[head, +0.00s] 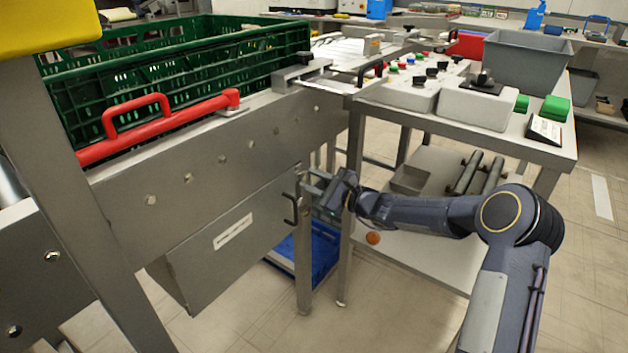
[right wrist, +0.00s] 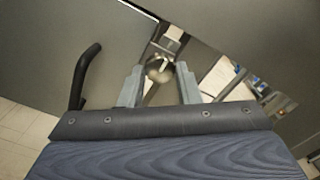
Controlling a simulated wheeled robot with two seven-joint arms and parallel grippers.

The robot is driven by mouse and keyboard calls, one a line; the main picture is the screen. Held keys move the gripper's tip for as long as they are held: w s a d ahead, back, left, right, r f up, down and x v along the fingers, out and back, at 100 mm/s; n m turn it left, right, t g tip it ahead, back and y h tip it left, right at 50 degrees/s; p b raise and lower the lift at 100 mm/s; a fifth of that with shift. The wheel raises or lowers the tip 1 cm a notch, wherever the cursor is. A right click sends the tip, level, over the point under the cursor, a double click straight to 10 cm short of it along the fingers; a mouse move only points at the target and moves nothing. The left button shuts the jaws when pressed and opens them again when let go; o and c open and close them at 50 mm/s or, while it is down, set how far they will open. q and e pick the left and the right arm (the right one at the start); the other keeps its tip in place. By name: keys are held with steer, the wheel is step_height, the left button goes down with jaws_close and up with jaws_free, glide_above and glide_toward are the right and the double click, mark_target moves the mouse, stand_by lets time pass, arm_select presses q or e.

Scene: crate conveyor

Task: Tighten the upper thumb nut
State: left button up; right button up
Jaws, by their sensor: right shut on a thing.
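The thumb nut (right wrist: 159,68) shows in the right wrist view as a small round metal piece between my fingers, blurred and partly hidden by them. I cannot tell from these frames whether it is the upper one. My right gripper (right wrist: 158,82) is shut on it, one finger on each side. In the head view my right gripper (head: 308,183) is at the conveyor's near leg, beside the grey cabinet's dark handle. The nut is hidden there by the gripper. My left gripper is not in view.
A grey cabinet (head: 235,262) with a dark handle (head: 291,209) hangs under the conveyor frame, left of my gripper. The handle also shows close by in the wrist view (right wrist: 85,77). A blue crate (head: 324,252) is below. A table (head: 480,130) with controls stands right, above my forearm.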

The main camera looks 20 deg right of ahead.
steer(key=o, duration=1)
steer(key=shift+c, duration=0.2)
steer(key=p+v, duration=0.1)
steer(key=v, duration=0.6)
steer(key=shift+s+d, duration=0.25)
steer(key=shift+s, duration=0.1)
